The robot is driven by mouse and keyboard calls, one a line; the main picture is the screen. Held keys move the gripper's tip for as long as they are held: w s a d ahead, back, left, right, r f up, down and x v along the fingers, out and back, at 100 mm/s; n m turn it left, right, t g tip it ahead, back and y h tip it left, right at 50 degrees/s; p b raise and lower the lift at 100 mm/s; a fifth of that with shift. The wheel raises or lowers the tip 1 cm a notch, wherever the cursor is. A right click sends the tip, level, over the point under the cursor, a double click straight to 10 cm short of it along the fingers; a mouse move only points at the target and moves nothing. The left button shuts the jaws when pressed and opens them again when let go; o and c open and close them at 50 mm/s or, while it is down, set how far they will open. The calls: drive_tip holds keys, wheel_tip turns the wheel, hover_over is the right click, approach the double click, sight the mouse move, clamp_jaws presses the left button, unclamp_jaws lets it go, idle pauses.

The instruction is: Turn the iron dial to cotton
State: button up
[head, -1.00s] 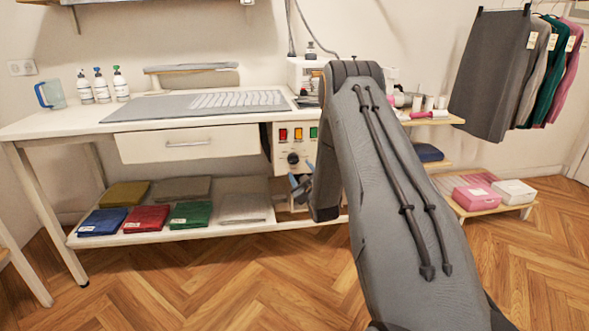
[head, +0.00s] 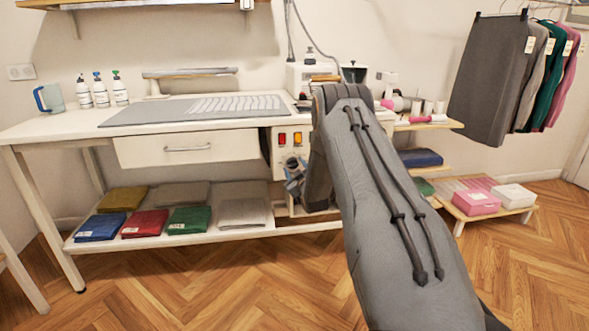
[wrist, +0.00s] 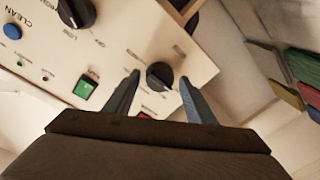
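In the wrist view a black dial (wrist: 161,75) sits on the cream control panel (wrist: 120,50), with small labels around it that I cannot read. My gripper (wrist: 159,77) is open, with one blue-grey finger on each side of this dial and a visible gap to each. I cannot tell how deep the fingertips reach. A second black dial (wrist: 76,13) with a LOW label is at the upper left. In the head view my gripper (head: 294,170) is in front of the panel below the red light (head: 283,139), and the dial is hidden there.
A green button (wrist: 85,88) and a blue button (wrist: 13,31) marked CLEAN are on the panel. The panel hangs under the ironing table (head: 60,125), beside a drawer (head: 185,149). Folded cloths (head: 190,220) lie on the shelf below.

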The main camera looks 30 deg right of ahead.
drive_tip(key=c, duration=0.8)
drive_tip(key=shift+c, duration=0.2)
drive_tip(key=shift+m, duration=0.4)
drive_tip(key=m+b, duration=0.1)
drive_tip(key=m, duration=0.4)
drive_tip(key=shift+f+m+t, duration=0.15)
drive_tip(key=shift+m+t, duration=0.15)
drive_tip(key=shift+m, duration=0.1)
drive_tip(key=m+h, duration=0.1)
drive_tip(key=m, duration=0.5)
drive_tip(key=shift+m, duration=0.4)
drive_tip(key=m+h, duration=0.1)
drive_tip(key=m, duration=0.6)
drive_tip(key=shift+a+m, duration=0.15)
drive_tip(key=shift+m, duration=0.25)
drive_tip(key=m+h, duration=0.1)
drive_tip(key=m, duration=0.6)
drive_tip(key=shift+a, duration=0.1)
drive_tip(key=shift+m+g, duration=0.3)
drive_tip(key=shift+g, duration=0.1)
